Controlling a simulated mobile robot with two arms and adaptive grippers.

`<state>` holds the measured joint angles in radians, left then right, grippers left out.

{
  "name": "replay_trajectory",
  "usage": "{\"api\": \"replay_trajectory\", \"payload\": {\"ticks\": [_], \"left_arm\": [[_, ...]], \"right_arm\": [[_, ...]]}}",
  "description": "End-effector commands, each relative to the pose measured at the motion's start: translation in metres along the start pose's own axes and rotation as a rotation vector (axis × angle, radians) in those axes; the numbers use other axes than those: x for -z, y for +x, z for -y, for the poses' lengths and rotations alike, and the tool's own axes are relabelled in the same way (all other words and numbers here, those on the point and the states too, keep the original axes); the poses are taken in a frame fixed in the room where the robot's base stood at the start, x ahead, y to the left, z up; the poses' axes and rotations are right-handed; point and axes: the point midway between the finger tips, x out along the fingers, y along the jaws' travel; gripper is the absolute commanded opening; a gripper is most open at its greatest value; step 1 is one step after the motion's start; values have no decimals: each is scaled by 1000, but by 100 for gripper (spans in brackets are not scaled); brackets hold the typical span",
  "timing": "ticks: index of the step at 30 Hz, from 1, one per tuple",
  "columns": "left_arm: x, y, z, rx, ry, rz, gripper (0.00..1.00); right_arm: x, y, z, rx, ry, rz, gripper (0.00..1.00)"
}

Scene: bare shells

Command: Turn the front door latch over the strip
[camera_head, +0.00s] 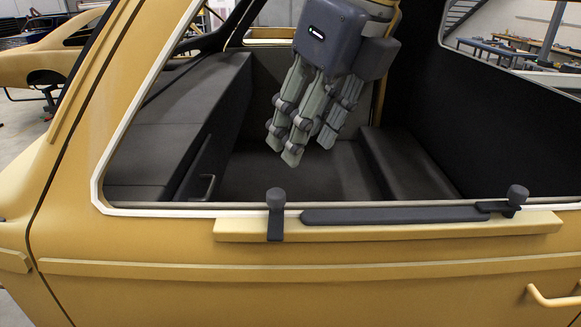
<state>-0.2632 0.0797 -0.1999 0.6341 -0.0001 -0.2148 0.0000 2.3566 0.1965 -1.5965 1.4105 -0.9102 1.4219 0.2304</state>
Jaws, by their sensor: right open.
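A dark strip (395,215) lies along a pale ledge (400,232) on the door, below the window opening. The left latch (275,215) has a round knob and a flat tab that points down across the ledge, just beside the strip's left end and not over it. The right latch (515,199) has a similar knob, and its tab lies sideways towards the strip's right end. My right gripper (305,149) is open and empty, fingers pointing down, in the window opening above and right of the left latch, apart from it. My left gripper is out of view.
The yellow car shell has a pale window frame (118,130) at the left and a door handle (552,297) at the lower right. Inside are a dark dashboard (165,145) and a seat (415,170). The space above the ledge is clear.

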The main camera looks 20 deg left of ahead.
Motion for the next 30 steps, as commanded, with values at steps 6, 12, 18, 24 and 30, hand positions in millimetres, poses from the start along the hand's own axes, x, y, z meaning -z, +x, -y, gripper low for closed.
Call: {"api": "replay_trajectory", "payload": {"ticks": [6, 12, 18, 24, 30], "left_arm": [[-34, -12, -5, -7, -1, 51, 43], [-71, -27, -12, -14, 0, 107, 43], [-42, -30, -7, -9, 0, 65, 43], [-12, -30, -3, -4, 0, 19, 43], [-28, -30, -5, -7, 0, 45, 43]], "right_arm": [[0, 31, -2, -3, -4, -4, 42], [-1, 69, -2, -4, -4, -3, 42], [-1, 95, -2, -4, -3, -1, 42], [-1, 104, -2, -4, -3, 2, 42], [0, 104, -2, -4, -2, 2, 42]]}}
